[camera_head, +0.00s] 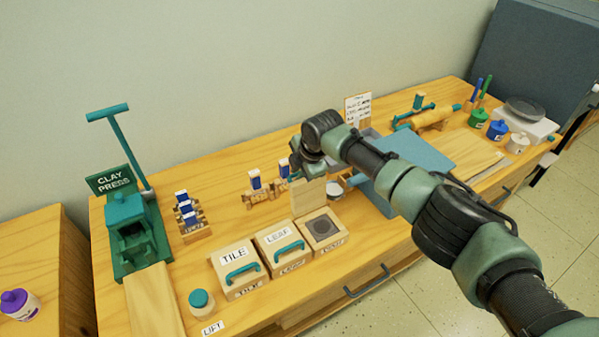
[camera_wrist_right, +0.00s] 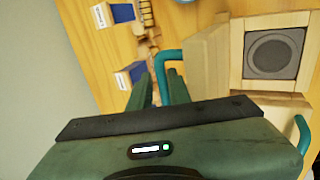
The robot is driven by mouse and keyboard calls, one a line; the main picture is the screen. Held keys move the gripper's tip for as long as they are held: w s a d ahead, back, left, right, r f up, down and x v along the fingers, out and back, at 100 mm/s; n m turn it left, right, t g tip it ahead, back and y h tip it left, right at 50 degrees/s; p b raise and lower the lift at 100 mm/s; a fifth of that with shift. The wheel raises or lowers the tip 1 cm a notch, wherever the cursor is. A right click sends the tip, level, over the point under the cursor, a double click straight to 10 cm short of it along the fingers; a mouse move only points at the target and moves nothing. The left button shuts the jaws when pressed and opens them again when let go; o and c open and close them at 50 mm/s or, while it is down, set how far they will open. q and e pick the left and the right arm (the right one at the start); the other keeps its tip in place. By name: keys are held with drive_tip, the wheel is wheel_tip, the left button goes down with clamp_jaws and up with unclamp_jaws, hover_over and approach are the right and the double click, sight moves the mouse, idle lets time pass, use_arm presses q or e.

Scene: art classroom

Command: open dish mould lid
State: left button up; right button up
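The dish mould (camera_head: 323,229) is the rightmost of three wooden boxes on the bench. Its top is uncovered, showing a dark round recess, also seen in the wrist view (camera_wrist_right: 274,54). Its wooden lid (camera_head: 307,198) stands roughly upright at the back edge of the box. The lid's teal handle (camera_wrist_right: 172,58) shows in the wrist view. My right gripper (camera_head: 312,166) is behind the raised lid. In the wrist view its fingers (camera_wrist_right: 158,88) are close together with a handle bar between them. The head view hides the fingertips. My left gripper is not in view.
The closed tile (camera_head: 236,262) and leaf (camera_head: 282,242) moulds stand to the left. Blue-topped stamps (camera_head: 255,180) in a wooden rack stand behind the moulds. The clay press (camera_head: 130,228) is at far left. A blue board (camera_head: 418,158) lies right, below my arm.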

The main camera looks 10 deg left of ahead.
drive_tip(key=shift+s+f, duration=0.25)
drive_tip(key=shift+f, duration=0.05)
drive_tip(key=shift+r, duration=0.15)
